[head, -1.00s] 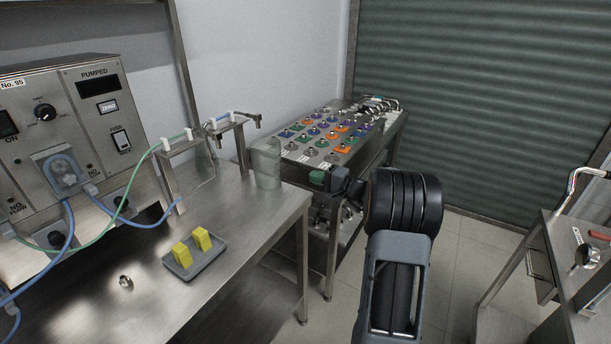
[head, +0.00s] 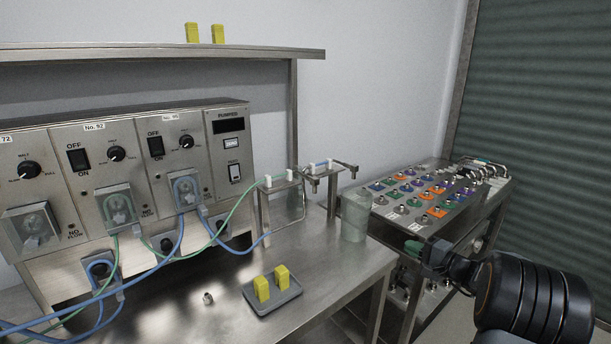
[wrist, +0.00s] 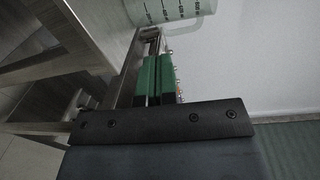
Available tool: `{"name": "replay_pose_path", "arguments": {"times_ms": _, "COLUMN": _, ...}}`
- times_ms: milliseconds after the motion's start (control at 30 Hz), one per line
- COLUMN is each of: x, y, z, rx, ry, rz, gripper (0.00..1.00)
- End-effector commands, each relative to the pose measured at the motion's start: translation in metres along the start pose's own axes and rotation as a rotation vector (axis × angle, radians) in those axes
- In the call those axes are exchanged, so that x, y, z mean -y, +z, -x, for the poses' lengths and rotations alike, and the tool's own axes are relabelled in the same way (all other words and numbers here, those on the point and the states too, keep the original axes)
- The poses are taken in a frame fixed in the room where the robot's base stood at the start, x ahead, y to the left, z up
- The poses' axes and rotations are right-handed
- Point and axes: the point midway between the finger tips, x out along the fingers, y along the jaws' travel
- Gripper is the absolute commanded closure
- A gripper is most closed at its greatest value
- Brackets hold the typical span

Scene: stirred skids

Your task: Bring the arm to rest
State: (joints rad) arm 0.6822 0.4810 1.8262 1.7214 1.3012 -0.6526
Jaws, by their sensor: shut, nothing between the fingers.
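My gripper (head: 431,252) is at the lower right of the head view, near the front corner of the manifold table and to the right of the clear beaker. In the wrist view its green-padded fingers (wrist: 155,80) are together with nothing between them. My arm's dark wrist joint fills the lower right corner of the head view. The clear beaker (head: 355,217) stands on the bench's right end, and its graduated side also shows at the top of the wrist view (wrist: 165,10). The gripper touches nothing that I can make out.
A grey tray (head: 254,303) with two yellow blocks lies on the steel bench (head: 335,285). A pump panel (head: 110,170) with tubes stands behind. A shelf (head: 100,54) holds two more yellow blocks. A table (head: 400,225) with coloured fittings stands at the right, by a shutter (head: 545,120).

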Motion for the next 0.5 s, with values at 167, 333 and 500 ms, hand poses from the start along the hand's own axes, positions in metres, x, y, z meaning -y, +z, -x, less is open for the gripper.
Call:
{"name": "replay_pose_path", "arguments": {"times_ms": 167, "x": -0.062, "y": 0.053, "z": 0.015, "rx": 0.118, "ry": 0.362, "rz": -0.127, "gripper": 1.0}}
{"name": "replay_pose_path", "arguments": {"times_ms": 333, "x": -0.068, "y": 0.145, "z": 0.043, "rx": 0.269, "ry": 0.807, "rz": -0.017, "gripper": 1.0}}
{"name": "replay_pose_path", "arguments": {"times_ms": 500, "x": -0.043, "y": 0.215, "z": 0.087, "rx": 0.359, "ry": 1.168, "rz": 0.315, "gripper": 1.0}}
